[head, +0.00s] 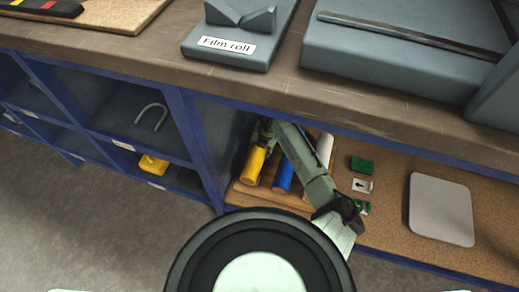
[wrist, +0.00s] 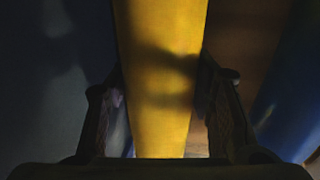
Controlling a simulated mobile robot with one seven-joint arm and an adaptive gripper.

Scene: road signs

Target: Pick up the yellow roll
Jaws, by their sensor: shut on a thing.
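The yellow roll (head: 255,167) lies on a wooden rack in the shelf under the workbench, at the left end of a row of rolls. My gripper (head: 262,135) reaches in over its far part in the head view, partly hidden by my arm and the bench edge. In the wrist view the yellow roll (wrist: 162,80) runs upright through the middle, between the two dark fingers of my gripper (wrist: 163,110), which are shut on it. I cannot tell whether the roll is lifted off the rack.
A blue roll (head: 284,174) and a white roll (head: 324,150) lie just right of the yellow one. The blue shelf post (head: 200,150) stands close on the left. A green block (head: 361,164) and a grey plate (head: 441,209) lie farther right. The bench top (head: 150,75) overhangs.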

